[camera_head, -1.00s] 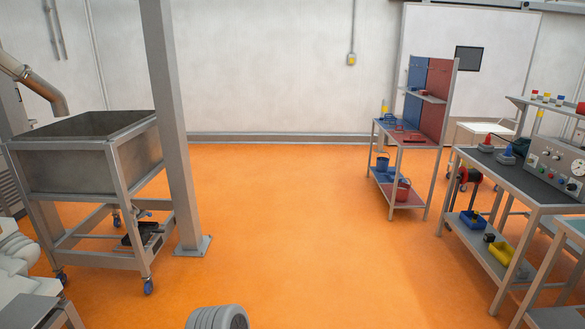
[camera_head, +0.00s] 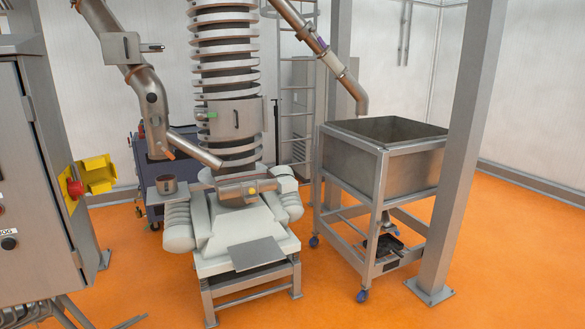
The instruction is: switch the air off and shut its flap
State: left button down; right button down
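A yellow box (camera_head: 71,188) with a red round knob (camera_head: 74,188) is fixed on the right side of the grey cabinet at the left. A yellow flap or cover (camera_head: 97,174) stands out to the right of it and looks swung open. I cannot read any label on it, nor tell which way the knob is set. Neither of my grippers is in view.
The grey cabinet (camera_head: 30,175) fills the left edge. A spiral tower machine (camera_head: 228,90) on a low frame stands in the middle. A steel bin on wheels (camera_head: 385,165) and a post (camera_head: 462,150) stand right. Orange floor (camera_head: 520,260) is clear at the right.

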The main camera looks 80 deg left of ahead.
aim_at(75, 189)
jog(key=u, duration=4.1)
jog(key=i, duration=1.65)
jog(key=u, duration=0.95)
jog(key=k, duration=0.3)
jog(key=z, duration=0.7)
